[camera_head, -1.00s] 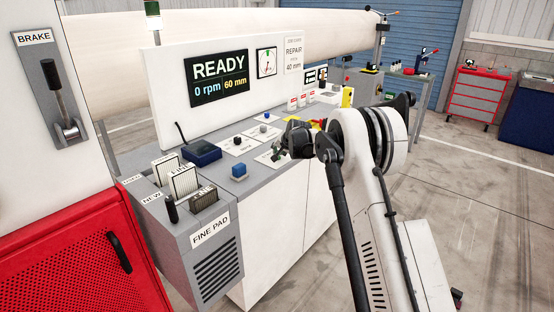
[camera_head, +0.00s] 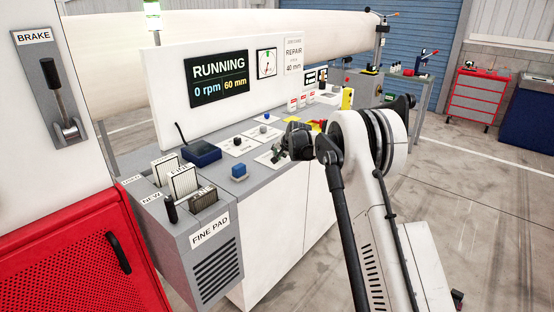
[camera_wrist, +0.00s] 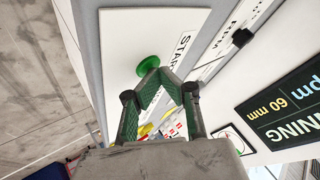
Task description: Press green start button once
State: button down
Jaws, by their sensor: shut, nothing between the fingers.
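The green start button (camera_wrist: 147,65) is a round cap on a white plate (camera_wrist: 120,35) lettered "STAR…" in the wrist view. My gripper (camera_wrist: 158,78) is shut and empty, its green-padded fingertips together right at the button's edge. They overlap part of the button, so I cannot tell whether they touch it. In the head view my gripper (camera_head: 278,152) is low over the console top, and I cannot make out the button there. The display (camera_head: 220,78) reads "RUNNING", 0 rpm and 60 mm.
The "FINE PAD" box (camera_head: 210,235) stands at the console's near end. A large pale roll (camera_head: 230,30) lies behind the panel. Open floor is at right.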

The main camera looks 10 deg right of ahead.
jog(key=shift+r, duration=0.8)
jog(key=shift+r, duration=0.1)
jog(key=shift+r+p, duration=0.8)
jog(key=shift+r, duration=1.6)
